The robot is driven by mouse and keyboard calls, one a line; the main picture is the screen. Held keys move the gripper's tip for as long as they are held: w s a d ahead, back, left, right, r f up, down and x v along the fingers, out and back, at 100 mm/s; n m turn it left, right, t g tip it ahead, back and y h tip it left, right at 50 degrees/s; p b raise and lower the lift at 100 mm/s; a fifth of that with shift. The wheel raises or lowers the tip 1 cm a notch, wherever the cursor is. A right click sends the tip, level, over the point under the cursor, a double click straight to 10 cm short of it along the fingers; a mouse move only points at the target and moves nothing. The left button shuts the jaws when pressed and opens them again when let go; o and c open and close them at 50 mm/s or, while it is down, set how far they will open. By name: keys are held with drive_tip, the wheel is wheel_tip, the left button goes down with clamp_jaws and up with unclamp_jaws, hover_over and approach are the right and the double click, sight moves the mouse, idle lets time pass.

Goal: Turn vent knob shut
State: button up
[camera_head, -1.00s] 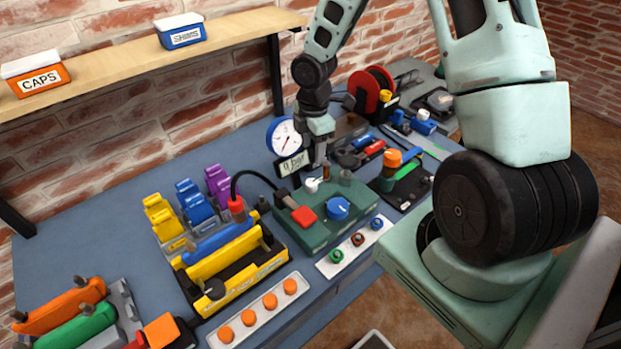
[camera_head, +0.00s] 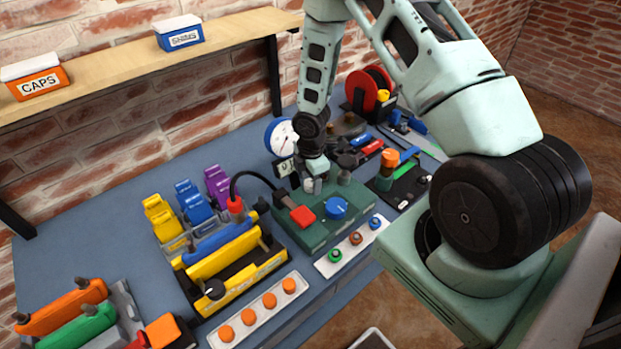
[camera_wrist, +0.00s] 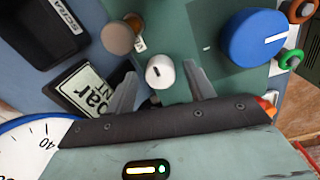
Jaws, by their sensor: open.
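A small white knob (camera_wrist: 160,72) with a dark pointer line stands between my open fingers in the wrist view, with a gap on each side. I take it to be the vent knob. It sits on the green valve block (camera_head: 325,233). My gripper (camera_wrist: 163,78) is open and comes down over the knob from above. In the head view my gripper (camera_head: 312,180) largely hides the knob. A large blue knob (camera_wrist: 258,37) with a white line is on the same block, and also shows in the head view (camera_head: 336,207).
A pressure gauge (camera_head: 281,136) and a display plate (camera_wrist: 88,90) reading "bar" stand close by. A brown-grey knob (camera_wrist: 117,38) is near my left finger.

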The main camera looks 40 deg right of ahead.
drive_tip(key=c, duration=1)
drive_tip(key=shift+m, duration=0.4)
drive_tip(key=m+b, duration=0.2)
drive_tip(key=m, duration=0.2)
drive_tip(key=shift+f, duration=0.1)
drive_tip(key=m+b, duration=0.1)
drive_tip(key=m, duration=0.3)
drive_tip(key=shift+a+m+b, duration=0.1)
drive_tip(key=shift+m+b, duration=0.2)
drive_tip(key=shift+b, duration=0.05)
drive_tip(key=m+b, duration=0.1)
drive_tip(key=m, duration=0.3)
drive_tip(key=shift+m+b, duration=0.65)
drive_tip(key=shift+m, duration=1.35)
